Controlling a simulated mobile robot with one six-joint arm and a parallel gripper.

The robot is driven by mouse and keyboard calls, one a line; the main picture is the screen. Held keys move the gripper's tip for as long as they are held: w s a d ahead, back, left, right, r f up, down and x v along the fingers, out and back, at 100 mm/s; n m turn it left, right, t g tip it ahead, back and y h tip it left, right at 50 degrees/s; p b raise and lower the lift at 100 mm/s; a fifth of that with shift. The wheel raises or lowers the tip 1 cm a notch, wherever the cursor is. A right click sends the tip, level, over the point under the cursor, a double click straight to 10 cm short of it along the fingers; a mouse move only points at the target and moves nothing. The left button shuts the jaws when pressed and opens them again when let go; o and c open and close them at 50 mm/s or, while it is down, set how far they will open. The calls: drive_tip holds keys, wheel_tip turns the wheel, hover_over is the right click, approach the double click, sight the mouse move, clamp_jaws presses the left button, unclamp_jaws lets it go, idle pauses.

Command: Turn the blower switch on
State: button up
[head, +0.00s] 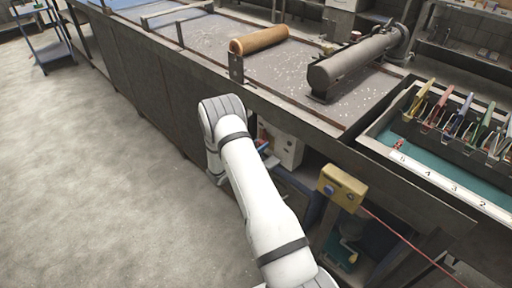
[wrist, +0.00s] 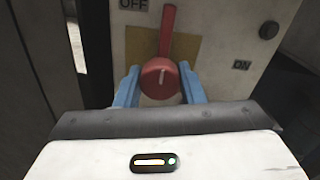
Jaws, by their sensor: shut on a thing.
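The blower switch is a red knob with a long handle (wrist: 163,62) on a pale switch box (wrist: 215,45). Its handle points up, just right of the OFF label (wrist: 133,4); the ON label (wrist: 241,65) is lower right. My gripper (wrist: 157,76) is shut on the knob, a blue finger at each side of its round hub. In the head view the switch box (head: 288,151) sits under the bench, and my gripper (head: 264,146) is mostly hidden behind my white arm. The knob is not clear in the head view.
The bench edge (head: 310,129) overhangs the switch box. A yellow box (head: 342,186) with a blue button stands to its right, with a red cable running off. A grey cylinder (head: 350,65) and a brown roll (head: 259,39) lie on the bench.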

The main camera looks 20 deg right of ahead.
drive_tip(key=shift+d+f+m+b, duration=0.15)
drive_tip(key=shift+d+m+b, duration=0.3)
drive_tip(key=shift+b, duration=0.1)
drive_tip(key=m+b, duration=0.2)
drive_tip(key=b, duration=0.1)
drive_tip(key=shift+s+f, duration=0.1)
drive_tip(key=shift+f, duration=0.05)
drive_tip(key=m+b, duration=0.3)
drive_tip(key=b, duration=0.1)
drive_tip(key=m+b, duration=0.3)
drive_tip(key=b, duration=0.1)
drive_tip(key=shift+s+d+f+m, duration=0.1)
drive_tip(key=shift+f+m, duration=0.05)
drive_tip(key=shift+m, duration=0.1)
drive_tip(key=m+b, duration=0.5)
drive_tip(key=b, duration=0.3)
drive_tip(key=shift+f, duration=0.1)
drive_tip(key=m+b, duration=0.3)
drive_tip(key=b, duration=0.2)
drive_tip(key=shift+r, duration=0.2)
drive_tip(key=shift+m, duration=0.3)
drive_tip(key=o, duration=0.9)
drive_tip(key=shift+r, duration=0.15)
drive_tip(key=shift+o, duration=0.4)
drive_tip(key=shift+r, duration=0.1)
